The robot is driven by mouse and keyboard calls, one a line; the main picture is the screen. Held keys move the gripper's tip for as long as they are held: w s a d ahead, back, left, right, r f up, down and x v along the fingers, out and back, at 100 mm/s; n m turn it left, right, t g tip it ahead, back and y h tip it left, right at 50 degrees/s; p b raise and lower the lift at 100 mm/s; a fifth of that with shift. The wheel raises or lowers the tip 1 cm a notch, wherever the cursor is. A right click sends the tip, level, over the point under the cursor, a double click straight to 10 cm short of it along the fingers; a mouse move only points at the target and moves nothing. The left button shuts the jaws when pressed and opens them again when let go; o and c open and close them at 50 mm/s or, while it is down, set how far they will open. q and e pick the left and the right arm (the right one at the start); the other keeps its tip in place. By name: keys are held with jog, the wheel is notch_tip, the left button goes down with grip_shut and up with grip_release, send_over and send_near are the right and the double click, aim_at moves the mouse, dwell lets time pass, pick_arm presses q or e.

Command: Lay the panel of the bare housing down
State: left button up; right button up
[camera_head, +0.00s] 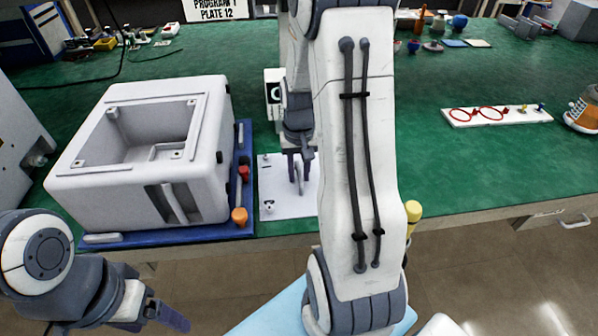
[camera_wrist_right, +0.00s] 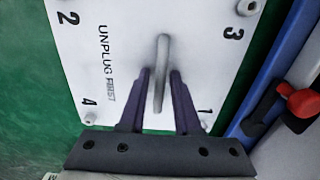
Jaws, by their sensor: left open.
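The white panel (camera_head: 283,198) lies flat on the green mat, just right of the blue base. In the right wrist view the panel (camera_wrist_right: 85,40) shows corner numbers, the words "UNPLUG FIRST" and a grey bar handle (camera_wrist_right: 162,65). My right gripper (camera_head: 300,168) is over the panel. Its two dark fingers (camera_wrist_right: 160,85) stand apart on either side of the handle, with gaps to it. The bare housing (camera_head: 190,195) is a white box with an open top on the blue base (camera_head: 243,160). My left gripper (camera_head: 165,315) is open and empty at the lower left, in front of the table.
An orange knob (camera_head: 239,216) and a red knob (camera_head: 244,173) stand at the base's right side. A white tray (camera_head: 500,115) with red rings lies further right. The mat between my right arm and that tray is mostly clear. A grey machine stands at the left edge.

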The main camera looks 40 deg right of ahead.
aim_at(299, 171)
jog(key=shift+r, duration=0.1)
notch_tip(299, 171, up, 12)
jog(key=p, duration=0.2)
dwell(0.5)
dwell(0.4)
